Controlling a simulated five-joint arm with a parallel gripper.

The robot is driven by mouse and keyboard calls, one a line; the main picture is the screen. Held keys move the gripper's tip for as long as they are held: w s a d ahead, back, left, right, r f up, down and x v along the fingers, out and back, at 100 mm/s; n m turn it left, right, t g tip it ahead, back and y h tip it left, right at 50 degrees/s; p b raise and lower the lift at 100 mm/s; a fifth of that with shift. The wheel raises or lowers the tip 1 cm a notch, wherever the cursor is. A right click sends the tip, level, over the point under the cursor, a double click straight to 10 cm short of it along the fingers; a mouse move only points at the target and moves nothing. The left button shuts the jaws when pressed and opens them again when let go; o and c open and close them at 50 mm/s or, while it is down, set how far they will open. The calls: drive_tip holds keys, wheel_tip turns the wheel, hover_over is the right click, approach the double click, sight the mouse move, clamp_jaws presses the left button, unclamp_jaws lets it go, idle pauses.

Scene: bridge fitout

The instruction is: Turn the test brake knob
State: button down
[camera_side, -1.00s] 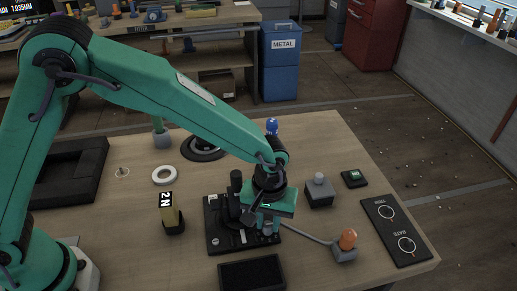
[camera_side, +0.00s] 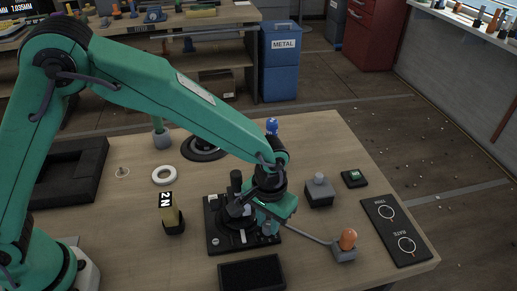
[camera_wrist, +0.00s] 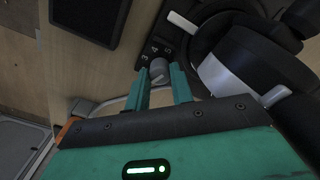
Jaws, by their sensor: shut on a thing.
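The test brake knob (camera_wrist: 158,66) is a small grey round knob with a pale pointer line, on a black panel (camera_side: 217,242). In the wrist view it stands between the two green fingers of my gripper (camera_wrist: 161,78), near their tips. My gripper is shut on it. In the side view my gripper (camera_side: 268,226) is low over the panel's right part, its green hand set at a slant. The knob is mostly hidden by the hand there.
Black levers (camera_side: 237,181) rise from the panel beside my gripper. A dark tray (camera_side: 252,274) lies in front.

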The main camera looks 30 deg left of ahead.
sight(268, 224)
drive_tip(key=m, duration=0.4)
drive_tip(key=shift+m, duration=2.3)
drive_tip(key=shift+r, duration=0.1)
drive_tip(key=c, duration=1.5)
unclamp_jaws()
drive_tip(key=shift+r, duration=3.85)
